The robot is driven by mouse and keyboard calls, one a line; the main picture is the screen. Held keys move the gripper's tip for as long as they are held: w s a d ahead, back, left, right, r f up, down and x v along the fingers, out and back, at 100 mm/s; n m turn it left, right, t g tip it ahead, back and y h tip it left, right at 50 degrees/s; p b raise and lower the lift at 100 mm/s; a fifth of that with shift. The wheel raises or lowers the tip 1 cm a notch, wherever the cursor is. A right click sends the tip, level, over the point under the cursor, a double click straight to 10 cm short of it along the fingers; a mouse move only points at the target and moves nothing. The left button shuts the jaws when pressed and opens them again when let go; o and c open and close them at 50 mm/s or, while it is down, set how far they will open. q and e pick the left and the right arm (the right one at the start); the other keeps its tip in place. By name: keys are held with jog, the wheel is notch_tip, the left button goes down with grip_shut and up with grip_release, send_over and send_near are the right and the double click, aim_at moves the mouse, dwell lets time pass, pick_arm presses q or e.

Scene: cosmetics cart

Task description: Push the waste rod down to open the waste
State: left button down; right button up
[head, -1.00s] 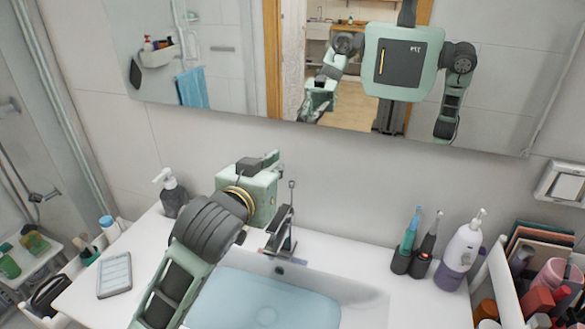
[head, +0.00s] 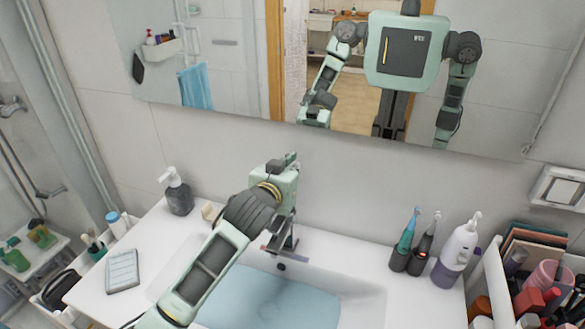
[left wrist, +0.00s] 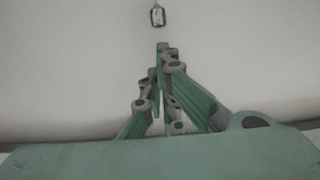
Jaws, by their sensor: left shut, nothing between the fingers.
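My left gripper (head: 291,158) is over the back of the sink by the faucet. In the left wrist view its fingers (left wrist: 163,47) are closed together with nothing between them. A small metallic knob, seemingly the top of the waste rod (left wrist: 157,16), shows just beyond the fingertips there, apart from them in the picture. In the head view my gripper and wrist hide the rod. The faucet (head: 281,238) stands below the gripper, partly covered by it. The basin (head: 360,290) holds bluish water (head: 265,300). My right gripper does not show directly.
A soap dispenser (head: 178,192) stands left of the faucet. Electric toothbrushes (head: 403,240) and a white-purple bottle (head: 457,250) stand to the right. A mirror (head: 235,65) on the wall behind reflects me. A grey pad (head: 122,271) lies on the left counter.

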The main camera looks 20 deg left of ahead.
pick_arm(q)
jog(key=shift+f, duration=0.55)
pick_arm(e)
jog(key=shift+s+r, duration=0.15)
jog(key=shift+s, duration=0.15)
pick_arm(q)
notch_tip(320, 180, down, 2)
jog(key=shift+s+f+b, duration=0.1)
jog(key=shift+f+b, duration=0.05)
jog(key=shift+b, duration=0.3)
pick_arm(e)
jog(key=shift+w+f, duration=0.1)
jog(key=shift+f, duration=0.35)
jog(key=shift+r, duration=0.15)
pick_arm(q)
jog(key=s+r, duration=0.6)
jog(key=s, duration=0.3)
jog(key=shift+s+a+r+p, duration=0.2)
jog(key=shift+s+r+p, duration=0.15)
jog(key=shift+p, duration=0.1)
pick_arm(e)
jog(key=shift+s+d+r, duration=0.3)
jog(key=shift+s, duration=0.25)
